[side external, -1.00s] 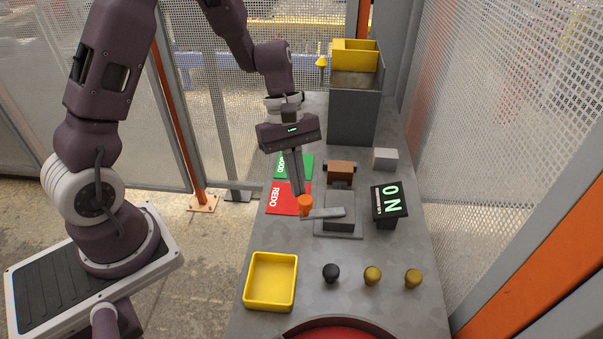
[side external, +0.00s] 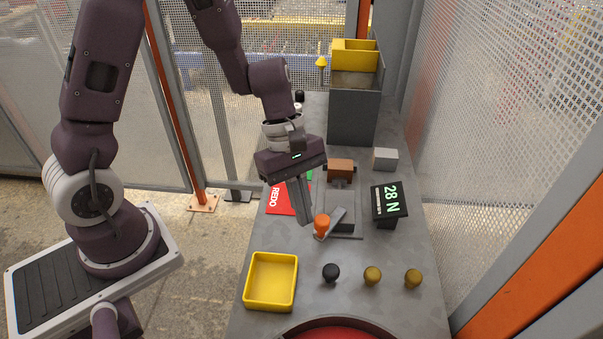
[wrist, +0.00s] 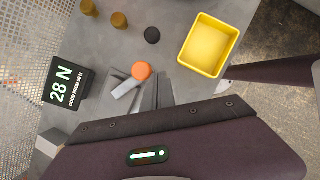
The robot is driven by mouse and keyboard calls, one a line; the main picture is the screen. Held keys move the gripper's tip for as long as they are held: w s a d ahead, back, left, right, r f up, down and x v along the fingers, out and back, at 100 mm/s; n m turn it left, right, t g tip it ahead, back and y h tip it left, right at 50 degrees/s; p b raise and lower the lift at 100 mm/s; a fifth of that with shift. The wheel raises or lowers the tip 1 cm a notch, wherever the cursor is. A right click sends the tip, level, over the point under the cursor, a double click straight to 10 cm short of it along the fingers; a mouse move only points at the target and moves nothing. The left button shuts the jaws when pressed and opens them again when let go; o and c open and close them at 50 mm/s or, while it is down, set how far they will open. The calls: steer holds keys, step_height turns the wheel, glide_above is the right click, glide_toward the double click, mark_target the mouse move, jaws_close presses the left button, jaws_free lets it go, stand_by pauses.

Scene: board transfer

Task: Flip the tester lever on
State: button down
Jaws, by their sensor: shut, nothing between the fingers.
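The tester lever is a grey bar (side external: 336,217) with an orange knob (side external: 322,224), on a grey tester (side external: 344,226) at the middle of the bench. It now points toward the near left of the side view. In the wrist view the orange knob (wrist: 141,71) and grey bar (wrist: 126,88) lie beside the fingers. My gripper (side external: 306,222) is shut and empty, its fingertips close against the left side of the knob; contact is hard to tell. The tester display (side external: 389,201) reads "28 N", and it also shows in the wrist view (wrist: 66,84).
A yellow tray (side external: 270,281) stands at the near left. A black knob (side external: 330,272) and two brass knobs (side external: 372,276) (side external: 413,278) stand to its right. A red REDO mat (side external: 283,199) lies left of the tester. A grey bin (side external: 354,115) stands at the back.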

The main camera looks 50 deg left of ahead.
steer(key=shift+d, duration=0.45)
stand_by(0.3)
steer(key=s+a+r, duration=0.4)
steer(key=a+r, duration=0.2)
steer(key=r, duration=0.3)
steer(key=shift+s+a+r, duration=0.15)
steer(key=shift+s+a, duration=0.05)
steer(key=s+a+r+m+t+y, duration=0.1)
steer(key=s+r+m+t+y, duration=0.3)
steer(key=s+r+m, duration=0.5)
steer(key=m+t, duration=0.2)
steer(key=m, duration=0.5)
steer(key=shift+s+a+r+m, duration=0.2)
steer(key=shift+s+r+m, duration=0.1)
steer(key=shift+r, duration=0.1)
